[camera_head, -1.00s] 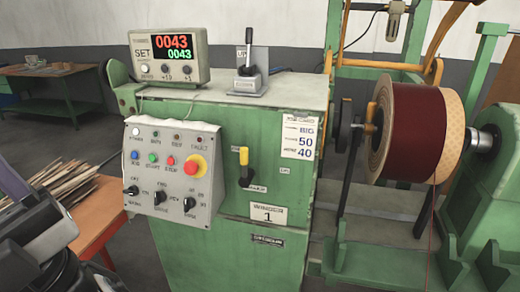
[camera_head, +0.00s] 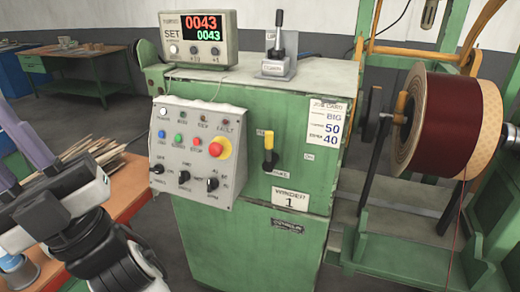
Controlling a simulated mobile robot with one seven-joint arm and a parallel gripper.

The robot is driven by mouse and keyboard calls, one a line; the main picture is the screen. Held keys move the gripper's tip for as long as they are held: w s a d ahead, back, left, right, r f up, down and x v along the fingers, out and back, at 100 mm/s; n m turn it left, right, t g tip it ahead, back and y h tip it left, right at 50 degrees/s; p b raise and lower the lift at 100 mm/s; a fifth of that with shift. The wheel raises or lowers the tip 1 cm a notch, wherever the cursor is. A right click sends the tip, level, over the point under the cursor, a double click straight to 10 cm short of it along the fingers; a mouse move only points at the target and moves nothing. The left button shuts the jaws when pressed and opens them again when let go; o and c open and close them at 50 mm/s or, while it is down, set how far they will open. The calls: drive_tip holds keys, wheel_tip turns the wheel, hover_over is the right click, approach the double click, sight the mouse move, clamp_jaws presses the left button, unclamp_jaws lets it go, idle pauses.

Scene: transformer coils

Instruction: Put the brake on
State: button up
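The brake lever (camera_head: 269,150) has a yellow handle pointing up and is mounted on the front of the green winder cabinet (camera_head: 250,215), right of the control panel. Small labels sit above and below it, too small to read surely. My gripper (camera_head: 14,160) is at the left edge, well left of the lever and touching nothing that I can see. Its two purple-grey fingers stand apart with nothing visible between them; one is partly cut off by the frame edge.
The grey control panel (camera_head: 198,150) has a red emergency button (camera_head: 220,148) and several knobs. A counter (camera_head: 198,36) reading 0043 and a black-handled lever (camera_head: 278,42) stand on top. A wound coil (camera_head: 455,115) is at right. An orange table (camera_head: 125,190) is at left.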

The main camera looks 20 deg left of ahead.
drive_tip(key=w+a+f+m+t+h, duration=0.1)
drive_tip(key=w+m+t+h, duration=0.1)
drive_tip(key=t, duration=0.5)
drive_tip(key=w+a+f+m+t+h, duration=0.2)
drive_tip(key=w+m+t, duration=0.2)
drive_tip(key=w+t, duration=0.1)
drive_tip(key=w+a+f+m+t+h+b, duration=0.1)
drive_tip(key=w+a+f+m+t+h, duration=0.1)
drive_tip(key=t, duration=0.6)
drive_tip(key=shift+w+m+t+h, duration=0.3)
drive_tip(key=shift+w+m+h, duration=0.3)
drive_tip(key=shift+w, duration=0.55)
clamp_jaws()
drive_tip(key=w+d+f+m+t+h+b, duration=0.1)
drive_tip(key=w+d+f+m+t+h, duration=0.15)
drive_tip(key=w+f+h, duration=0.5)
drive_tip(key=w+d+f+m+t+h+b, duration=0.15)
drive_tip(key=w+d+f+t+h, duration=0.25)
drive_tip(key=w+h, duration=0.6)
drive_tip(key=w+d+f+m+g+h, duration=0.1)
drive_tip(key=w+d+f+g+h, duration=0.1)
drive_tip(key=w+d+f+h, duration=0.3)
drive_tip(key=d+f+h, duration=0.2)
drive_tip(key=d+h, duration=0.2)
drive_tip(key=shift+w+f+m+g, duration=0.15)
drive_tip(key=shift+f+m+g, duration=0.15)
drive_tip(key=shift+f+g, duration=0.1)
